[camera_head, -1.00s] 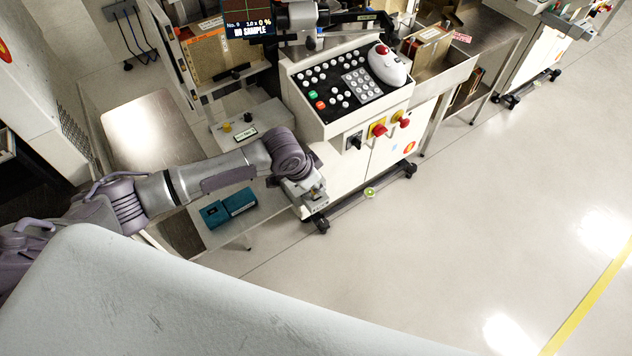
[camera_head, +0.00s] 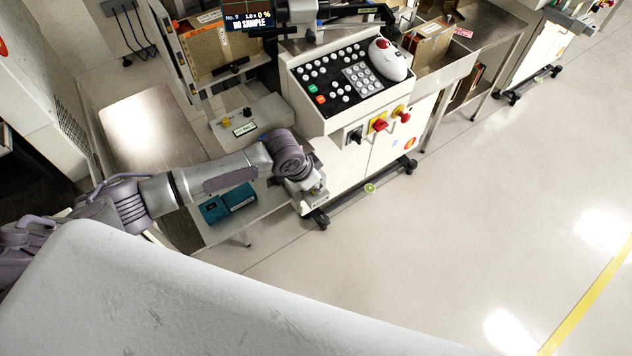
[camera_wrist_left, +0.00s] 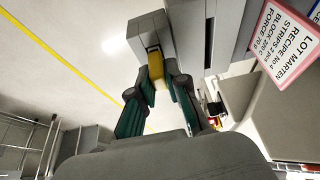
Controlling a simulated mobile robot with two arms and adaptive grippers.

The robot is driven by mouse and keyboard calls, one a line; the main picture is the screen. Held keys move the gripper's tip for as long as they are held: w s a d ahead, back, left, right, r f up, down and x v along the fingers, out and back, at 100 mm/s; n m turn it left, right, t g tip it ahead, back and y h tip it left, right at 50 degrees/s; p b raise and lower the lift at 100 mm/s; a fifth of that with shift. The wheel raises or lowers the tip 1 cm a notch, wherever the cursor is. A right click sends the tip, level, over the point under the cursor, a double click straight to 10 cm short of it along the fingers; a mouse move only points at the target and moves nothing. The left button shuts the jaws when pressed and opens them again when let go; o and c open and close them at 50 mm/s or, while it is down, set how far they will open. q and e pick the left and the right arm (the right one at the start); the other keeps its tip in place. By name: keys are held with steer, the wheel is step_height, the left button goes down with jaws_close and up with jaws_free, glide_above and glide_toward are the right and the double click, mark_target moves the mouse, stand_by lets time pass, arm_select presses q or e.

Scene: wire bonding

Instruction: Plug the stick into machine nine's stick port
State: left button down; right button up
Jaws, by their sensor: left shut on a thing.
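Machine nine (camera_head: 352,110) is the white console in the head view, with a keypad, a white trackball housing and a screen (camera_head: 247,17) reading "No. 9" and "NO SAMPLE". My left gripper (camera_head: 314,198) is low at its left front corner, pointing down; its fingertips are hard to make out there. In the left wrist view my left gripper (camera_wrist_left: 157,88) is shut on a small yellow piece, which I take for the stick (camera_wrist_left: 156,70). The yellow piece meets a dark grey block (camera_wrist_left: 150,33) just beyond the fingertips. I cannot tell whether it is inside a port.
A steel table (camera_head: 150,135) stands left of the machine. Red and yellow switches (camera_head: 378,123) stick out of the machine's front. A labelled sign (camera_wrist_left: 288,40) is at upper right in the wrist view. The floor on the right is clear.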

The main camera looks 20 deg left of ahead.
arm_select(q)
steer(key=shift+f, duration=0.15)
steer(key=c, duration=1.1)
jaws_free()
steer(key=v, duration=1.2)
